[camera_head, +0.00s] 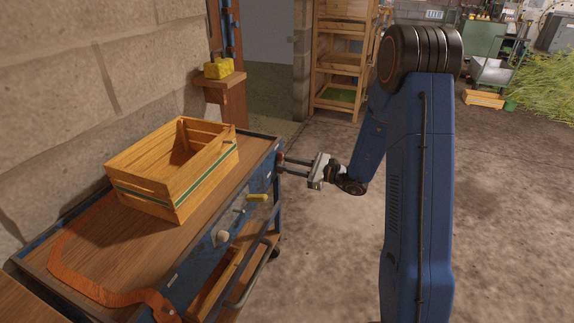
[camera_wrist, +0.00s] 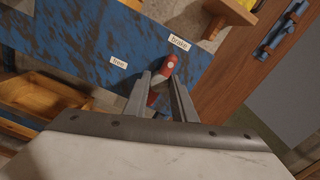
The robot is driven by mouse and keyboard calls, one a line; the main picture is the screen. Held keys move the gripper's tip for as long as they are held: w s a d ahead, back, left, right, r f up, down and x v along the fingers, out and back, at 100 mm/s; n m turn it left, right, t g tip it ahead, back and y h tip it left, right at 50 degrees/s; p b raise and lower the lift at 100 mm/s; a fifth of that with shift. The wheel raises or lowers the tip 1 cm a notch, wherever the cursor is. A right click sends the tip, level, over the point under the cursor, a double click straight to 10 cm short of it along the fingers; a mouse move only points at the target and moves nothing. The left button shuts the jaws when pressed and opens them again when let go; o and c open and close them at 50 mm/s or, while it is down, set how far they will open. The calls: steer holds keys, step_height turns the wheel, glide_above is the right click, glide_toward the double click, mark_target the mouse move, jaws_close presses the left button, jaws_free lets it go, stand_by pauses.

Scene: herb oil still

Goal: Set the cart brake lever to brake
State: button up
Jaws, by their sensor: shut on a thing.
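The cart (camera_head: 118,234) has a wooden top and a worn blue side panel. In the wrist view a red brake lever (camera_wrist: 167,66) with a pale round spot stands against this blue panel (camera_wrist: 75,45). A "brake" label (camera_wrist: 179,43) is just above the lever's upper end, and a "free" label (camera_wrist: 118,62) is to its left. The lever's upper end is nearer the "brake" label. My gripper (camera_wrist: 159,88) has its fingers on either side of the lever, shut on it. In the head view my gripper (camera_head: 284,165) reaches the cart's far end, and the lever is mostly hidden.
A slatted wooden crate (camera_head: 150,195) sits on the cart top. An orange curved piece (camera_head: 75,283) lies at the near end. A wooden shelf (camera_head: 337,70) stands behind. Floor to the right is clear.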

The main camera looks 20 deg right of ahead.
steer(key=o, duration=1.1)
steer(key=shift+c, duration=0.2)
steer(key=v, duration=1.7)
steer(key=shift+d, duration=0.15)
steer(key=shift+s, duration=0.1)
